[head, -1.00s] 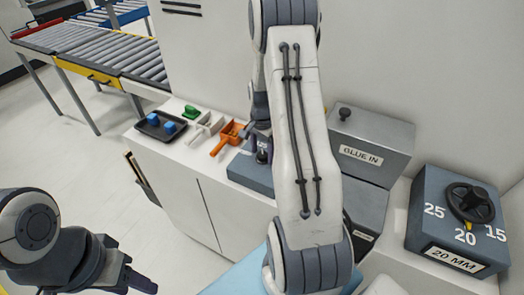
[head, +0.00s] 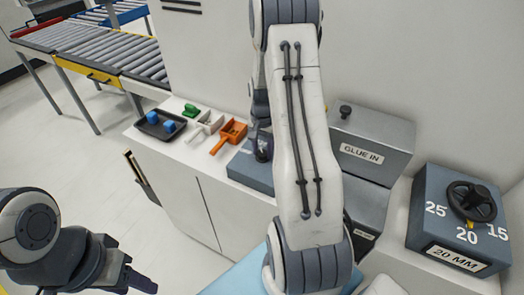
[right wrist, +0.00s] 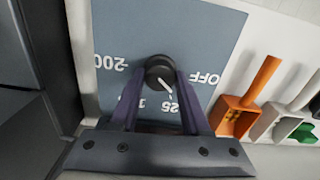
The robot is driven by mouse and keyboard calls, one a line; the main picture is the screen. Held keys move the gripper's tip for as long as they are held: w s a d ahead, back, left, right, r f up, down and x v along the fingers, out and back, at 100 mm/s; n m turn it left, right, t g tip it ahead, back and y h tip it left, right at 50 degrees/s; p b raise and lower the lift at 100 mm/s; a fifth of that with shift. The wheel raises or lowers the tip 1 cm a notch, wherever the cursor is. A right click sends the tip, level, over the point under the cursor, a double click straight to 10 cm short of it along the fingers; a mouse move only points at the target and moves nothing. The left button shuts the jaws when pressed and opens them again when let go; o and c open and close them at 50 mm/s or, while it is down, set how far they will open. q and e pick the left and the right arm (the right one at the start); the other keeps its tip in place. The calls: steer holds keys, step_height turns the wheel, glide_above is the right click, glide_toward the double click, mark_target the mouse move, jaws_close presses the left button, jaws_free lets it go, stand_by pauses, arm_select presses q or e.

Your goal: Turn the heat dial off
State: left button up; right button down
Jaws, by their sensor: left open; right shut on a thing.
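The heat dial (right wrist: 160,72) is a round black knob with a white pointer line on a blue-grey panel (right wrist: 215,45). In the right wrist view its marks appear upside down: "200" at left, "OFF" at right, others below, partly hidden by the fingers. The pointer slants down and right, toward a mark between the lower marks and "OFF". My right gripper (right wrist: 161,76) is shut on the dial, one finger on each side. In the head view the dial is hidden by my right gripper and arm; the panel's box (head: 240,172) shows. My left gripper (head: 140,284) is open and empty, low at left.
Orange (head: 230,134) and white (head: 205,126) scoop-like holders, a green piece (head: 191,111) and a black tray (head: 160,125) with blue blocks lie beside the panel. A grey "GLUE IN" box (head: 370,145) and a thickness-dial box (head: 440,215) stand right. Open floor lies left.

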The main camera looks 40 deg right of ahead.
mark_target(262, 152)
steer(key=n, duration=0.4)
steer(key=shift+n, duration=0.3)
steer(key=shift+r+n+b, duration=0.1)
steer(key=shift+n+b, duration=0.3)
steer(key=shift+n, duration=1.5)
steer(key=shift+c, duration=1.8)
jaws_free()
step_height(262, 152, up, 10)
steer(key=b, duration=0.2)
steer(key=shift+r+b, duration=0.2)
steer(key=shift+b, duration=0.1)
